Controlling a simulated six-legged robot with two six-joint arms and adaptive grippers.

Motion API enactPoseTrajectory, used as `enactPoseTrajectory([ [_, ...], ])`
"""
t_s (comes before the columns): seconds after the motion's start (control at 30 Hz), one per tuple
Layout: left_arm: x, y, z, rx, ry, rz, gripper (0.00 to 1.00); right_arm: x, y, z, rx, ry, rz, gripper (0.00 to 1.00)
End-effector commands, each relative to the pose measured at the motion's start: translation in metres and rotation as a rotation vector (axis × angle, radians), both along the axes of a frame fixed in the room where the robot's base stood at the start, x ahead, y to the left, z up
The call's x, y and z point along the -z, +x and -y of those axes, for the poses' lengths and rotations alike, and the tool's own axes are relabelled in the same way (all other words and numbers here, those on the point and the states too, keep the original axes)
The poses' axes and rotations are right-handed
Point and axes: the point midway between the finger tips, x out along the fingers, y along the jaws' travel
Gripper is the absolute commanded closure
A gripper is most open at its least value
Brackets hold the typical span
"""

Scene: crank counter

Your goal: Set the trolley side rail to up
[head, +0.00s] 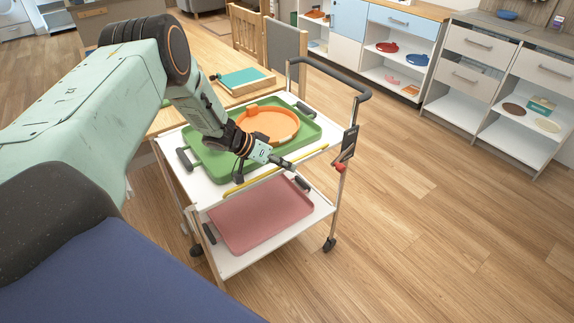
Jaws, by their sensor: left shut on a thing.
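The white trolley (178,172) stands in the middle of the view with its dark push handle (330,78) at the right. Its yellow side rail (243,185) runs along the near long edge of the top shelf, low against that edge. My left gripper (286,163) reaches down from the left to the middle of this edge. It is shut on the side rail, though its fingers hide the exact contact. My right gripper is not in view.
A green tray (206,160) with an orange round dish (272,127) sits on the top shelf. A pink tray (258,212) lies on the lower shelf. A wooden table (207,55) with chairs stands behind. Open floor lies to the right, before cabinets.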

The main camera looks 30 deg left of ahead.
Motion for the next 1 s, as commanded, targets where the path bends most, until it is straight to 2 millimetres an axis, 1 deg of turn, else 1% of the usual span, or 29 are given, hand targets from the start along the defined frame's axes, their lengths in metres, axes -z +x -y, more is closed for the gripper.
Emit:
enactPoseTrajectory([
  [0.17,0.000,0.003,-0.007,-0.001,-0.117,-0.047,1.00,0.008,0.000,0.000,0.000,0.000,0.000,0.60],
  [0.5,0.001,0.008,-0.018,-0.002,-0.338,-0.137,1.00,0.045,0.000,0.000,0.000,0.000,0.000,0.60],
  [0.8,0.000,0.011,-0.023,-0.001,-0.475,-0.194,1.00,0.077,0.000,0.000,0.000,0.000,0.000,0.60],
  [1.0,-0.001,0.012,-0.026,-0.003,-0.532,-0.218,1.00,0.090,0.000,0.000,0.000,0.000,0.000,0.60],
])
